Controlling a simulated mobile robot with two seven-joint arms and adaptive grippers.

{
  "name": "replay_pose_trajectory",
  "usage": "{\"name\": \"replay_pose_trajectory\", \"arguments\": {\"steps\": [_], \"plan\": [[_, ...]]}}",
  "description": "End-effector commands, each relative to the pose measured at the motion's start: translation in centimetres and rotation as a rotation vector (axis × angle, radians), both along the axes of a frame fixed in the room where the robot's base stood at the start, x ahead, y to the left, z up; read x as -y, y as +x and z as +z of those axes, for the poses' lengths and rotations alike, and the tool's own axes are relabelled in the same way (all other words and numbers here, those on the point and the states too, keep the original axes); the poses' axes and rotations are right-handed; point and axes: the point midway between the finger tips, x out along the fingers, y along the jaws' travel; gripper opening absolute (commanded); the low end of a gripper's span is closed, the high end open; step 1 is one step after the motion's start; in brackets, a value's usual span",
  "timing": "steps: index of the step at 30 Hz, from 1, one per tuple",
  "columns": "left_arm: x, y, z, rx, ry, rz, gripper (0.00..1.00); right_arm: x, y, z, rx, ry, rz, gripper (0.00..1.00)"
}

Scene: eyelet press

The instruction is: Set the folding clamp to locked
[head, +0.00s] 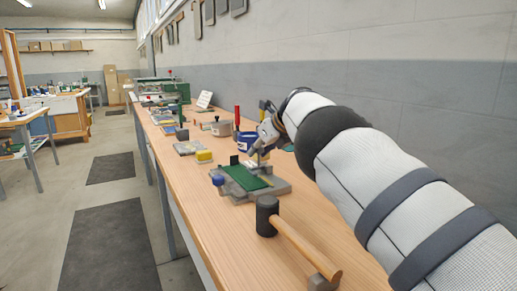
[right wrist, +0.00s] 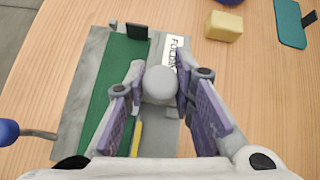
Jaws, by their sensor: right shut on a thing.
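The folding clamp (head: 278,189) is a grey base plate with a green strip on top, on the bench in the head view. In the right wrist view its grey plate (right wrist: 92,50) carries a green strip (right wrist: 118,75) and a white label (right wrist: 173,52) that reads "FOLDIN", partly covered. My right gripper (right wrist: 160,72) is over the plate, its fingers shut on a round grey knob (right wrist: 161,86). In the head view the right gripper (head: 259,152) hangs above the back of the clamp. What lies under the knob is hidden. My left gripper is not in view.
A mallet (head: 267,215) lies in front of the clamp. A blue ball-ended lever (head: 217,180) sticks out at the clamp's left. A yellow block (head: 204,156) sits behind it. More tools stand farther along the bench, with a wall at the right.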

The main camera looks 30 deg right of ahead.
Motion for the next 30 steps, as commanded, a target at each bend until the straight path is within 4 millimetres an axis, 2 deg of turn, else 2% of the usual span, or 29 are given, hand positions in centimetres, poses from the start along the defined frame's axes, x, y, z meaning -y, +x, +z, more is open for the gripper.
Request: {"name": "replay_pose_trajectory", "arguments": {"steps": [7, 8, 10, 19, 22, 30], "plan": [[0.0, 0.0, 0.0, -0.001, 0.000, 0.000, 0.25, 0.0, 0.0, -0.2, -0.002, 0.002, 0.001, 0.00], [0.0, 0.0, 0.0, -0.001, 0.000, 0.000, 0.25, 0.0, 0.0, -0.2, -0.002, 0.002, -0.001, 0.30], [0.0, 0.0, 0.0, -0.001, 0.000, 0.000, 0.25, 0.0, 0.0, -0.2, -0.001, 0.002, -0.001, 0.44], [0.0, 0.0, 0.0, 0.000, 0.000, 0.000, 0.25, 0.0, 0.0, 0.0, 0.000, 0.001, -0.001, 0.44], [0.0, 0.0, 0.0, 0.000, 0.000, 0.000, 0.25, 0.0, -0.7, 0.8, 0.002, 0.001, -0.002, 0.44], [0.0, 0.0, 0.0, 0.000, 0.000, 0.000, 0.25, 0.5, -5.9, 5.4, 0.003, 0.001, -0.003, 0.44]]}}
